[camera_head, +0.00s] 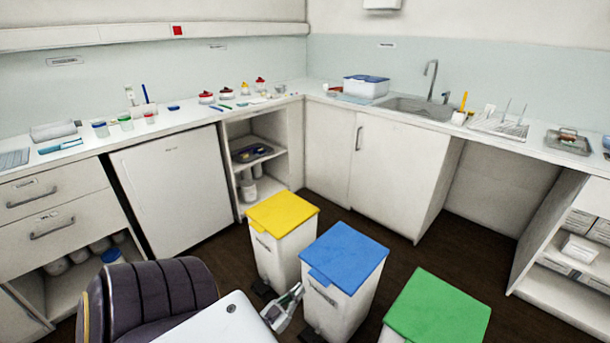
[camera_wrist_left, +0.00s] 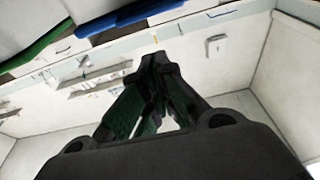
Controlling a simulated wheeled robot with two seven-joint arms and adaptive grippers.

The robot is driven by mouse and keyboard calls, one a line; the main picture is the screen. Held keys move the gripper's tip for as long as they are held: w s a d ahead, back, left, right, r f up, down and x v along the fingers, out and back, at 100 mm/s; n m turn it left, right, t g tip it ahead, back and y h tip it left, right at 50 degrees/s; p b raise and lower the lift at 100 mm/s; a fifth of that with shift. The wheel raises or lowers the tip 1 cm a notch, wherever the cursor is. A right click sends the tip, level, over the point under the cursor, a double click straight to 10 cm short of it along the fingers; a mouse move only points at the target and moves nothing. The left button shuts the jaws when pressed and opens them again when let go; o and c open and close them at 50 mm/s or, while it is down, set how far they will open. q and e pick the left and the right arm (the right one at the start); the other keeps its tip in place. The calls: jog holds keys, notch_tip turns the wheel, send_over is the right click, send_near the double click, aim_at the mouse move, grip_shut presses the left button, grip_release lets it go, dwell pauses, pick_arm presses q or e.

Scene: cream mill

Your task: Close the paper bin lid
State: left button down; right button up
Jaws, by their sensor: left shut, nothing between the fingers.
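Three white pedal bins stand on the floor in the head view, with a yellow lid (camera_head: 282,213), a blue lid (camera_head: 346,255) and a green lid (camera_head: 438,308). No label I can read tells which is the paper bin. All three lids look down on their bins. My left gripper (camera_head: 294,293) is shut and empty, low beside the front left of the blue-lidded bin (camera_head: 334,306). Whether it touches the bin I cannot tell. In the left wrist view its fingers (camera_wrist_left: 154,62) meet at the tips, with the blue lid (camera_wrist_left: 130,17) and green lid (camera_wrist_left: 38,48) beyond.
A dark padded chair (camera_head: 150,296) stands at the lower left. A counter with cabinets and a white fridge door (camera_head: 178,190) runs behind the bins. A sink (camera_head: 420,107) is at the back. Dark floor (camera_head: 470,235) is clear behind the green-lidded bin.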

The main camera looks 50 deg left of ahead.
pick_arm(q)
jog(key=shift+s+f, duration=0.2)
jog(key=shift+s, duration=0.45)
